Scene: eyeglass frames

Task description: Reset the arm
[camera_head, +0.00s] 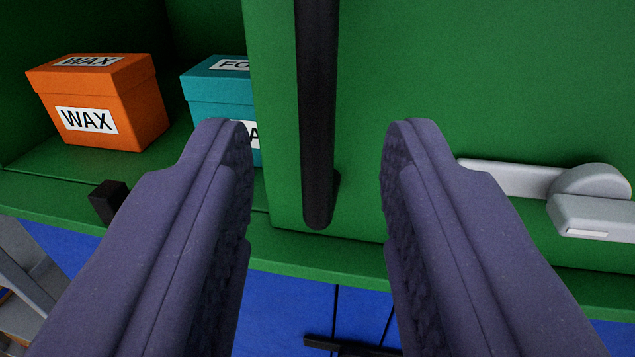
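My gripper (317,165) fills the lower middle of the head camera view. Its two dark purple-grey fingers with ridged inner pads stand wide apart, with nothing held between them. A black vertical bar handle (318,110) on a green door (440,80) shows in the gap between the fingers, beyond them. No finger appears to touch the handle, though the exact distance cannot be told.
Left of the door, an open green compartment holds an orange WAX box (100,100) and a teal box (215,95), partly hidden by the door and left finger. A grey latch (590,200) sits at right. Blue fronts (285,305) with a dark handle (345,347) are below.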

